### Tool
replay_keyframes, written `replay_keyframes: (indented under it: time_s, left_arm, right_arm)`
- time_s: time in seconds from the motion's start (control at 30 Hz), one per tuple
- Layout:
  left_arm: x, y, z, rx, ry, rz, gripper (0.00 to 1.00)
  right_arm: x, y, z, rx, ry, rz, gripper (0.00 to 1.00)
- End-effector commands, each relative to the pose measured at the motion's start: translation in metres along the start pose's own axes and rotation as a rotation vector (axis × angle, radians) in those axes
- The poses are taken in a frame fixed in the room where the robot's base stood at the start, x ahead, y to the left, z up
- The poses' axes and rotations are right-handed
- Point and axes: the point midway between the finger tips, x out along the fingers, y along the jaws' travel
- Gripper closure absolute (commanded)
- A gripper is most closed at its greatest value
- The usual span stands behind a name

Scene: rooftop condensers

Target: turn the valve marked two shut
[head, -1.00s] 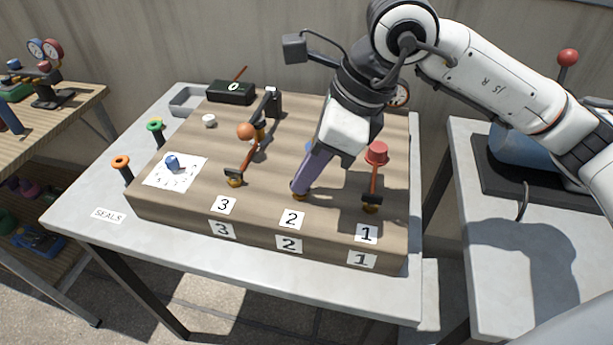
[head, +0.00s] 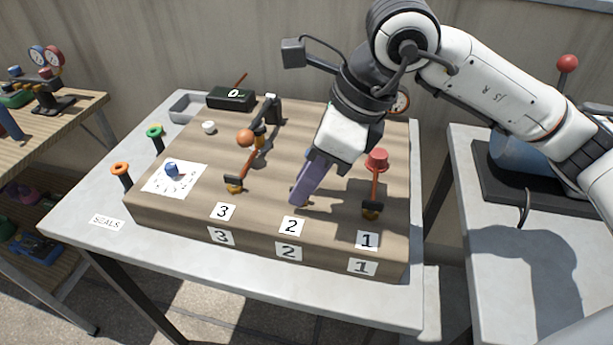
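The valve marked two stands behind the number 2 label (head: 291,226) on the wooden block (head: 200,215). My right gripper (head: 301,193) points down over it and covers most of it. Only a brass-coloured bit of the valve (head: 302,203) shows by the fingertips. The purple fingers overlap in this view, so I cannot tell their gap or whether they grip the handle. Valve one (head: 375,185), with a red cap, stands to the right. Valve three (head: 245,165), with an orange ball, stands to the left. My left gripper is out of view.
A white card with a blue knob (head: 172,169) lies on the block's left. A black box (head: 232,98) and a grey tray (head: 188,107) are at the back left. Orange (head: 120,170) and green (head: 154,132) spools stand beside the block.

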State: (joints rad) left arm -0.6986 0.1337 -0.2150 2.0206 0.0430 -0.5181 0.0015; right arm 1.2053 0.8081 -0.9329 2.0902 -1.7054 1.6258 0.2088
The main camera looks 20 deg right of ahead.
Motion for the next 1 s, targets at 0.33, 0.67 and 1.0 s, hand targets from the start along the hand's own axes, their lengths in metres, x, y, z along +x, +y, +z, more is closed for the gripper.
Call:
replay_keyframes:
  time_s: [0.33,0.67,1.0]
  left_arm:
    - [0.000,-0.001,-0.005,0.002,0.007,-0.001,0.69]
    - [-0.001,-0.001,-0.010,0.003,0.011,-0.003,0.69]
    - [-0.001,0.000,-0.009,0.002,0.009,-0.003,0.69]
  right_arm:
    - [-0.028,-0.001,0.001,-0.001,-0.002,-0.003,0.76]
    - [-0.089,-0.001,0.001,0.001,-0.001,-0.002,0.76]
    - [-0.103,0.000,0.000,0.001,0.001,0.000,0.76]
